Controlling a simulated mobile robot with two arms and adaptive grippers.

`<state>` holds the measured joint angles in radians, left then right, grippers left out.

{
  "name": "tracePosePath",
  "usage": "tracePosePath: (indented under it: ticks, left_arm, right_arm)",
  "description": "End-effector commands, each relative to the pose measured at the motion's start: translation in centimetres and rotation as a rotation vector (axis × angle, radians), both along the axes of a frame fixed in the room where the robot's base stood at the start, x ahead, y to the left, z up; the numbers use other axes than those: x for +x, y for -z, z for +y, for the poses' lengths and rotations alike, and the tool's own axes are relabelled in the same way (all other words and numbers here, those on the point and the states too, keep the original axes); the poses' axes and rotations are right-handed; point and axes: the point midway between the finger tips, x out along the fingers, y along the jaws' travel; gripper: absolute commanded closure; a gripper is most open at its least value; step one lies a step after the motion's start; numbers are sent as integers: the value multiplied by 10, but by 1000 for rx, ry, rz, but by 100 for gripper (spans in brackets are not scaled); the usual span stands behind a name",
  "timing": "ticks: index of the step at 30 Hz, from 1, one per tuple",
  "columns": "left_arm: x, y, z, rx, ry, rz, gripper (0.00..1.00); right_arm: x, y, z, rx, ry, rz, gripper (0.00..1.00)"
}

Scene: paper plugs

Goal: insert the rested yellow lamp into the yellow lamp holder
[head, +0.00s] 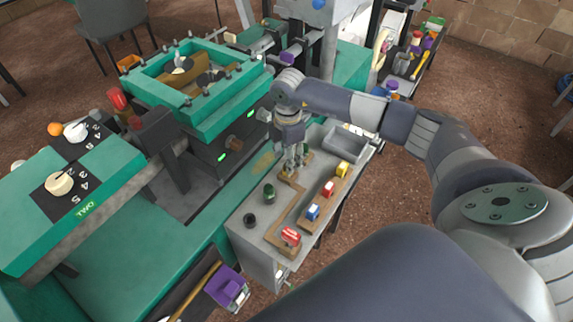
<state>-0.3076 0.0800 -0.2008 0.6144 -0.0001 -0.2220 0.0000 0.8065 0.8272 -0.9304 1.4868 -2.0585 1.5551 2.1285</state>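A small yellow lamp block (342,168) with a white side sits at the far end of a short wooden strip (329,195) on the grey bench top. I cannot make out a separate yellow lamp holder. My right gripper (292,166) points down over the far end of an angled wooden strip (281,221), left of the yellow lamp and apart from it. Its fingers are too small to tell whether they are open or shut, or whether they hold anything. My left gripper is not in view.
A red block (328,188) and a blue block (313,212) share the strip with the yellow one. Another red block (290,237) is at the near end of the angled strip. A dark green piece (269,192) and black ring (249,220) stand left. A grey tray (346,144) is behind.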

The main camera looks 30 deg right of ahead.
Motion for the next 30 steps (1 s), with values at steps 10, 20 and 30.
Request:
tracePosePath:
  ticks: [10, 20, 30]
  left_arm:
    - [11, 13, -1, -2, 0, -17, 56]
    - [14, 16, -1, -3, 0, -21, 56]
    - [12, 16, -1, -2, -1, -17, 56]
  right_arm:
    - [0, 20, 0, 0, 0, 0, 53]
    - [0, 26, 0, 0, 0, -1, 53]
    - [0, 26, 0, 0, 0, -1, 100]
